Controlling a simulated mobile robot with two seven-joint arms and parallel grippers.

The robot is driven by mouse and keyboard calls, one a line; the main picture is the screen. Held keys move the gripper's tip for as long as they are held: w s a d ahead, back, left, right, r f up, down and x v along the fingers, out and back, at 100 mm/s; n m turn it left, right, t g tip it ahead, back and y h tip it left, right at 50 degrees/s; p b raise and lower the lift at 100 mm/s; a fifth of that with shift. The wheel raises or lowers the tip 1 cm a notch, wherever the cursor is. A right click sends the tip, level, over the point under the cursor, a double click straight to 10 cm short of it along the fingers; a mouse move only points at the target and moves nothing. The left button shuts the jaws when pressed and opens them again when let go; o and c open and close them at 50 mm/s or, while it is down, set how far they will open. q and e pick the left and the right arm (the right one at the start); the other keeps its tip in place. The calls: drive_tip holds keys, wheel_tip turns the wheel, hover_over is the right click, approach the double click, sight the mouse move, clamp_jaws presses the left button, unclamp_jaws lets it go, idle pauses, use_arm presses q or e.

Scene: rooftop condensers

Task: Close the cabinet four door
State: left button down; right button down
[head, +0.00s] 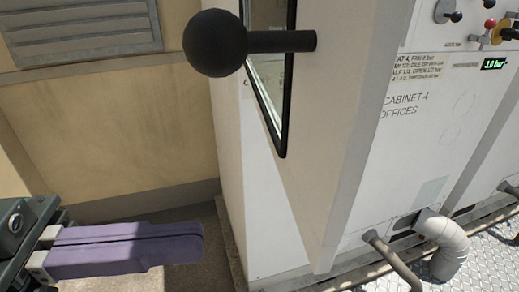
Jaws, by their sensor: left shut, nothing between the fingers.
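The cabinet four door (335,130) is a pale panel in the middle of the head view, with a black-framed window (284,120). It stands at an angle to the white cabinet front (440,120), which is lettered "CABINET 4 OFFICES". How far open it is, I cannot tell exactly. A black handle with a round ball knob (215,43) sticks out to the left from the door near the top. My left gripper (198,243) has purple fingers, shut and empty, at the lower left. It is below the knob and apart from the door. My right gripper is out of view.
A beige wall (120,140) with a louvred vent (80,28) stands behind on the left. At the lower right are a grey elbow pipe (442,242), a thinner pipe (392,262) and metal tread flooring. Knobs and a green display (494,64) are at upper right.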

sight(302, 228)
use_arm(q)
drive_tip(key=d, duration=0.2)
drive_tip(key=d+p, duration=0.1)
drive_tip(key=w+d, duration=0.1)
drive_tip(key=d, duration=0.1)
drive_tip(key=shift+d+r+p, duration=0.1)
drive_tip(key=shift+d+p, duration=0.2)
drive_tip(key=shift+d, duration=0.5)
